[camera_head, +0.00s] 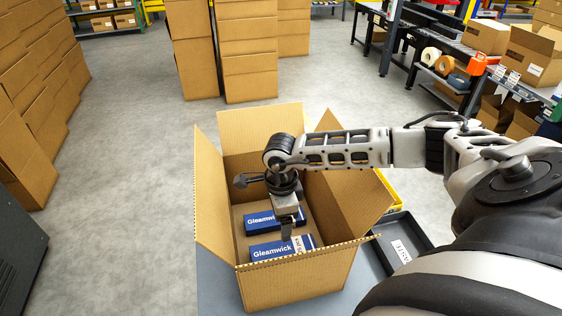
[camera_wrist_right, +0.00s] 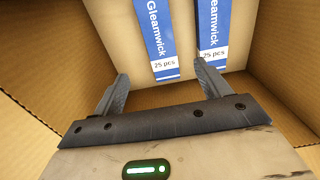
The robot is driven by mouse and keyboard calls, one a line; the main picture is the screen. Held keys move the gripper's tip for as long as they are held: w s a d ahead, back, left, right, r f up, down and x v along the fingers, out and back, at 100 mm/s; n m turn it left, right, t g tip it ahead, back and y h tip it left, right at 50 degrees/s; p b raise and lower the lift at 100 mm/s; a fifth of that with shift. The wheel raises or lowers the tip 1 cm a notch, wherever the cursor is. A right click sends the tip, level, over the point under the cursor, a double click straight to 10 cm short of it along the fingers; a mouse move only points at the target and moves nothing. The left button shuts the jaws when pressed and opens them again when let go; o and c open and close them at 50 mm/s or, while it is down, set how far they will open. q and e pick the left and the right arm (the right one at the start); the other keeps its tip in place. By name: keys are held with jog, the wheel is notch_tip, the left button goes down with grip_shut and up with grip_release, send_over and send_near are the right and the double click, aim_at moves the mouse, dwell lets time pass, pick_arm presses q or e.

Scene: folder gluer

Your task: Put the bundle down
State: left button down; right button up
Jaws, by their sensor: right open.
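Two blue Gleamwick bundles with white ends lie side by side on the floor of an open cardboard box (camera_head: 300,279). The far bundle (camera_head: 259,221) is partly behind my gripper; the near bundle (camera_head: 268,252) lies by the front wall. My right gripper (camera_head: 287,232) reaches down into the box over their right ends. In the right wrist view its two fingers (camera_wrist_right: 163,72) are apart with nothing between them. One bundle (camera_wrist_right: 157,40) shows beyond the gap, the other (camera_wrist_right: 212,32) beyond the right fingertip. Whether a finger touches a bundle is unclear. My left gripper is out of view.
The box flaps stand open around my right arm. A grey tray (camera_head: 421,240) with a white label is right of the box. Stacked cartons (camera_head: 248,50) stand behind, more (camera_head: 30,110) at the left. A bench with tape rolls (camera_head: 431,56) is at the back right.

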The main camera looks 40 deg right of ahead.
jog(key=shift+r, duration=2.3)
